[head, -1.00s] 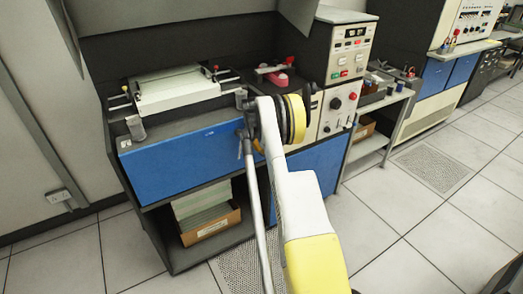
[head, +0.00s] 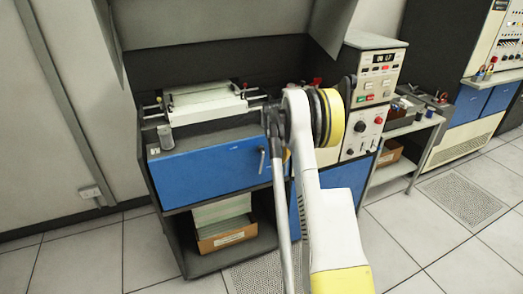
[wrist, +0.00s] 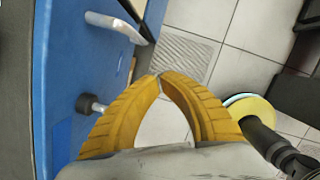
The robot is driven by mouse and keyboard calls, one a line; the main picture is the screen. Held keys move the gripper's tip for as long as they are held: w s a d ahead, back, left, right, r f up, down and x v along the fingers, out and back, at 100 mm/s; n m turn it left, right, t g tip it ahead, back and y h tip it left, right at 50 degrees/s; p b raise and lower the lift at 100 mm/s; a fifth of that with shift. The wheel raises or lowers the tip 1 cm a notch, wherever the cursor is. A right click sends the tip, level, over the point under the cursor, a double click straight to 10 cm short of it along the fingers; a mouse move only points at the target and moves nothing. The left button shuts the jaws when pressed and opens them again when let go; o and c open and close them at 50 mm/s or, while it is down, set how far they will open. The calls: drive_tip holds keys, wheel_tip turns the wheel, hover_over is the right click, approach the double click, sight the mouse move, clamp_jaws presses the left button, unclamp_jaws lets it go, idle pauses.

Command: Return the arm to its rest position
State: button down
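My gripper shows in the wrist view with its two yellow ridged fingers (wrist: 160,77) curved inward. Their tips meet with nothing between them, so it is shut and empty. In the head view my white and yellow arm (head: 330,215) reaches forward to the front of the cabinet and mostly hides the gripper. The blue cabinet panel (head: 212,160) is close by. In the wrist view the blue panel (wrist: 62,60) is left of the fingers, with a pale bar handle (wrist: 118,27) and a short dark knob (wrist: 92,104) standing out from it.
A white card tray (head: 205,103) sits on the machine's top, with a grey cylinder (head: 165,137) beside it. A control panel (head: 376,75) is to the right. A cardboard box of cards (head: 225,228) sits on the lower shelf. Tiled floor (head: 430,240) is clear at the right.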

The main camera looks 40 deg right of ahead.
drive_tip(key=shift+r, duration=0.2)
drive_tip(key=s+a+r+m+t, duration=0.25)
drive_tip(key=a+r+m, duration=0.25)
drive_tip(key=a+r, duration=0.65)
drive_tip(key=s+a+r+m+t, duration=0.1)
drive_tip(key=s+a+r+m, duration=0.3)
drive_tip(key=a+r, duration=0.75)
drive_tip(key=s+a+f+m+t+y, duration=0.1)
drive_tip(key=s+a+m, duration=0.4)
drive_tip(key=s+a, duration=0.5)
drive_tip(key=s+a+f+m+t+y+b, duration=0.1)
drive_tip(key=s+a+f+m, duration=0.3)
drive_tip(key=s+a, duration=0.6)
drive_tip(key=shift+s+a+m+t+y, duration=0.2)
drive_tip(key=shift+a+m+t+y, duration=0.35)
drive_tip(key=shift+m, duration=0.55)
drive_tip(key=shift+a, duration=0.15)
